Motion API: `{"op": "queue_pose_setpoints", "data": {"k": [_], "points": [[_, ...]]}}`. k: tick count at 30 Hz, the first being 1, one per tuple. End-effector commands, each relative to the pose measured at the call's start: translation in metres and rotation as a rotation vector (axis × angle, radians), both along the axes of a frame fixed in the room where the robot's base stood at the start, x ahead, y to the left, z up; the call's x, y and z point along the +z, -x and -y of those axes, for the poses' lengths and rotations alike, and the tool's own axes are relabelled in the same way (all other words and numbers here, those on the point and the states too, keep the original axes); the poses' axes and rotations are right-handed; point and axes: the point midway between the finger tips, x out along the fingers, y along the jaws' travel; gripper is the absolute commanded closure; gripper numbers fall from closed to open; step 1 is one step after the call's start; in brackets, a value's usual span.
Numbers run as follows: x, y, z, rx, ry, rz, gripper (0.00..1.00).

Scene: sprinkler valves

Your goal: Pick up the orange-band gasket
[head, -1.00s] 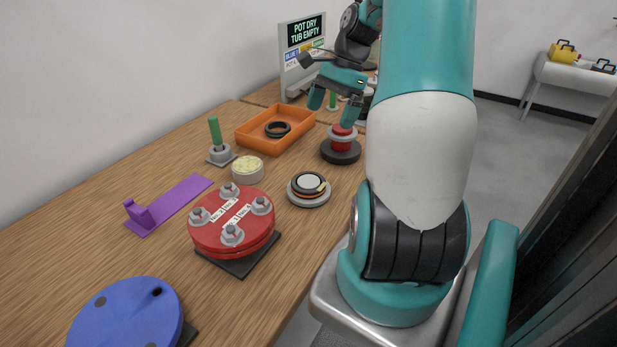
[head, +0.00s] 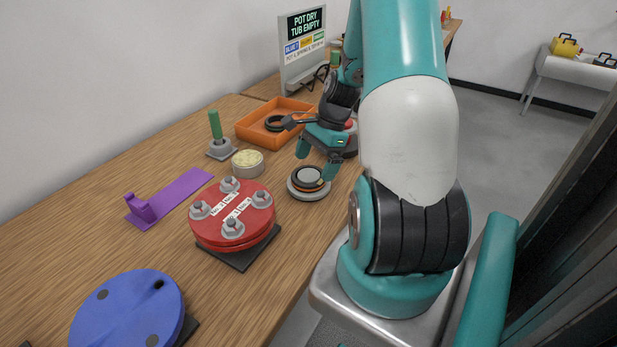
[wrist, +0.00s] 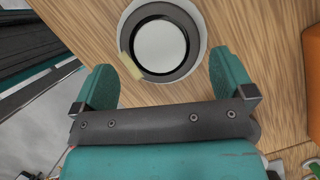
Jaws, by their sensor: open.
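The gasket stack (head: 311,186) with an orange band shows around a pale round centre, on a round grey base near the table's right edge. In the wrist view it appears as a dark ring (wrist: 187,34) around a white disc, with a tan tab at its lower left. My gripper (head: 317,160) is open and empty, just above and behind the stack in the head view. The orange band cannot be made out there.
An orange tray (head: 247,130) holds a black ring (head: 274,123). A red bolted flange (head: 232,215), a cream-filled tub (head: 247,163), a green-handled tool (head: 216,130), a purple bracket (head: 180,194) and a blue disc (head: 127,312) stand nearby. A sign (head: 303,48) is behind.

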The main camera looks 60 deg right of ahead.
Motion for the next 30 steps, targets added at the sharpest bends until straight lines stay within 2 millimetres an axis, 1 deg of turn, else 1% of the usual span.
{"op": "queue_pose_setpoints", "data": {"k": [3, 6, 13, 14, 15, 17, 18, 19, 26, 30], "points": [[-0.017, -0.002, -0.008, 0.002, -0.003, -0.002, 0.00], [-0.025, -0.003, -0.010, 0.002, 0.000, -0.001, 0.00], [-0.026, -0.003, -0.011, 0.001, 0.001, 0.000, 0.00], [-0.026, -0.003, -0.011, 0.001, 0.001, 0.000, 0.02], [-0.026, -0.003, -0.011, 0.001, 0.001, 0.000, 0.11], [-0.026, -0.003, -0.011, 0.001, 0.001, 0.000, 0.25], [-0.026, -0.003, -0.011, 0.001, 0.001, 0.000, 0.34], [-0.026, -0.003, -0.011, 0.000, 0.001, 0.000, 0.39], [-0.026, -0.003, -0.010, 0.001, 0.001, 0.000, 0.40], [-0.022, -0.004, -0.010, 0.001, 0.001, 0.001, 0.40]]}}
